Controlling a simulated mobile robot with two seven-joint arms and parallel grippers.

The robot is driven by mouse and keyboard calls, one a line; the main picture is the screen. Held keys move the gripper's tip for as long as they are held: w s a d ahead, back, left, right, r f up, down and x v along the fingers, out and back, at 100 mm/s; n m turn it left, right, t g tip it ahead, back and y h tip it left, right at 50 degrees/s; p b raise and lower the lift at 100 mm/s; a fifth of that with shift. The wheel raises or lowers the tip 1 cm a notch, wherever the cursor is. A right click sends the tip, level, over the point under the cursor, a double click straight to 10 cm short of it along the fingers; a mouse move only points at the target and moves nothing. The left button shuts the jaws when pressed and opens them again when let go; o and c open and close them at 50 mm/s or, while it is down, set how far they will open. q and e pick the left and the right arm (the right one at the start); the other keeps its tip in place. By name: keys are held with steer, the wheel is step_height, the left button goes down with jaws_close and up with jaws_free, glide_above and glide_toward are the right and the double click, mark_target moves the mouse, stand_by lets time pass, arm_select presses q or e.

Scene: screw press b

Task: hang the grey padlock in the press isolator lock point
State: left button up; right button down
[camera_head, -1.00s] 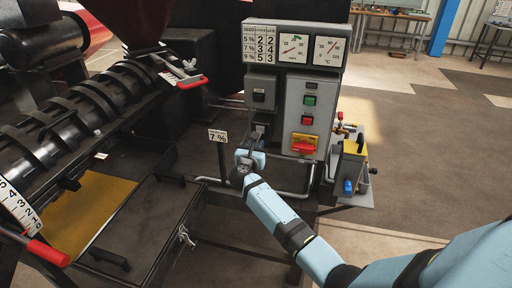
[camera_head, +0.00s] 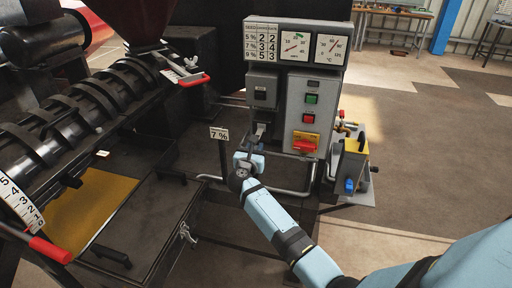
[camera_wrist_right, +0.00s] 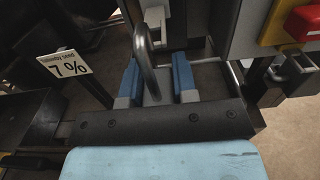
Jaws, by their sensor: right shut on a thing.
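My right gripper (camera_head: 256,146) is in front of the press control panel, below its small grey box (camera_head: 263,91). In the right wrist view its two blue fingers (camera_wrist_right: 157,78) are shut on the grey padlock (camera_wrist_right: 155,96). The padlock's curved shackle (camera_wrist_right: 145,58) stands up between and beyond the fingers; its body is partly hidden by the gripper. The isolator (camera_head: 304,143), a red handle on a yellow plate, is to the right of the gripper. I cannot tell whether the shackle touches anything. My left gripper is out of view.
A "7 %" sign (camera_head: 219,134) on a post stands close left of the gripper. A bent metal rail (camera_head: 290,190) runs below the panel. A yellow and grey unit (camera_head: 352,165) stands at the right. Open floor (camera_head: 430,130) lies beyond it.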

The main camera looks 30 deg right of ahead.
steer(key=shift+s+a, duration=0.15)
steer(key=shift+a, duration=0.05)
stand_by(0.3)
steer(key=v, duration=0.3)
stand_by(0.4)
steer(key=shift+s, duration=0.1)
steer(key=s+d+f, duration=0.3)
steer(key=s+d, duration=0.1)
steer(key=s, duration=0.3)
steer(key=s+d+f+b, duration=0.1)
steer(key=s+d+f, duration=0.2)
steer(key=s, duration=0.4)
steer(key=shift+d+f, duration=0.2)
steer(key=shift+d, duration=0.2)
steer(key=shift+d, duration=0.1)
steer(key=shift+b+x, duration=0.4)
steer(key=shift+x, duration=2.3)
